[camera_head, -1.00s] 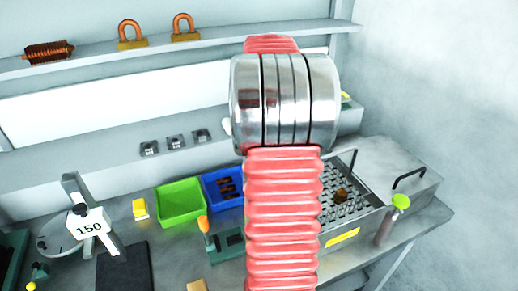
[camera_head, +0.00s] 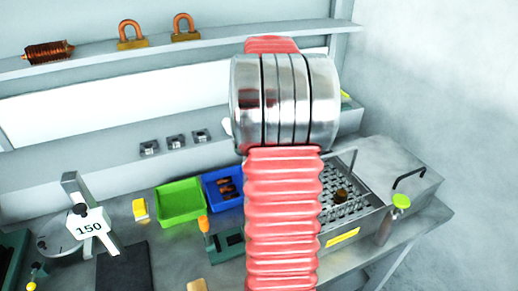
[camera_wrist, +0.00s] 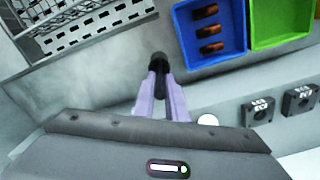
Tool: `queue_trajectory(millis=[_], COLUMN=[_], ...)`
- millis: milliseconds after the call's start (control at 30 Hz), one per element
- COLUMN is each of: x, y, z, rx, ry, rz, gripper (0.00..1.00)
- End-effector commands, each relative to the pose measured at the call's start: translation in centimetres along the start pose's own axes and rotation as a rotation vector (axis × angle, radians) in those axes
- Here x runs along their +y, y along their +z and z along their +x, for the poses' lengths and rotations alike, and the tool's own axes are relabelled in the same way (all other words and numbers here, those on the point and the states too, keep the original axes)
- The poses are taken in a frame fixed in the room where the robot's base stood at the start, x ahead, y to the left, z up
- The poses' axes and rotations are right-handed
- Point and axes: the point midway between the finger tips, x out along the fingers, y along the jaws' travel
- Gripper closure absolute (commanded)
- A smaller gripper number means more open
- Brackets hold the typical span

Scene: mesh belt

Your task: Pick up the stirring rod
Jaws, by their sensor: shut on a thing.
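In the wrist view my gripper (camera_wrist: 160,88) has its two pale purple fingers closed together on a dark, rounded black end, which appears to be the stirring rod (camera_wrist: 159,62). Only this short black end shows; the rest of the rod is hidden or seen end-on. Bench surface shows around it, and I cannot tell its height above the bench. In the head view my own red and metal arm hides the gripper and the rod.
A blue bin (camera_head: 228,196) with several copper-brown pieces stands beside a green bin (camera_head: 180,201). A metal mesh basket (camera_wrist: 92,28) lies near the gripper. Small dark blocks (camera_head: 176,142) sit on the ledge. A white round thing (camera_wrist: 207,120) is right of the fingers.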

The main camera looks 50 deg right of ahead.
Motion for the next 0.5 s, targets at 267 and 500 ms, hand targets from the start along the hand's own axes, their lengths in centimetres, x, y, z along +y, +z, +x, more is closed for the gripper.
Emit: queue_trajectory(millis=[267,500], x=[0.00,-0.01], y=[0.00,-0.02], z=[-0.01,-0.23], rx=[0.000,0.001], ry=[0.000,0.000], rz=[0.000,0.000], gripper=[1.00,1.00])
